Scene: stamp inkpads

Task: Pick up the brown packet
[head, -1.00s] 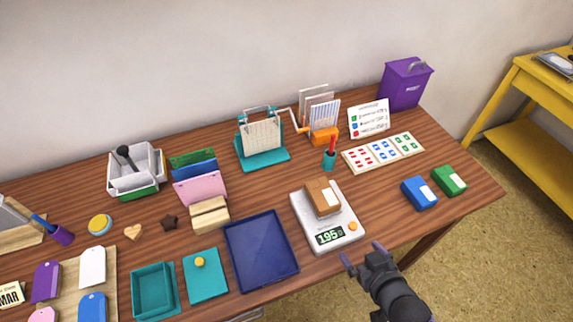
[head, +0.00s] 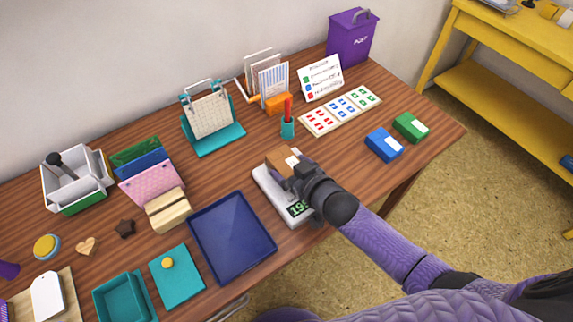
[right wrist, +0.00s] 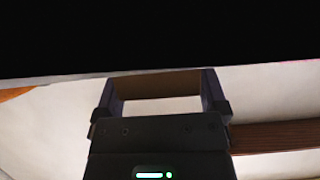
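The brown packet (head: 280,160) with a white label lies on the white scale (head: 266,194), partly hidden by my right gripper. My right gripper (head: 284,174) is lowered over the scale at the packet. In the right wrist view its two fingers (right wrist: 160,88) stand wide apart, with a brown strip of the packet (right wrist: 156,84) between their tips. I cannot see whether the fingers touch the packet. The scale's display is partly covered. My left gripper is not in view.
A dark blue tray (head: 270,246) lies left of the scale. A teal pen cup (head: 287,129) stands behind it, and blue (head: 384,145) and green (head: 410,127) boxes lie to the right. Bare wood lies between the scale and these boxes.

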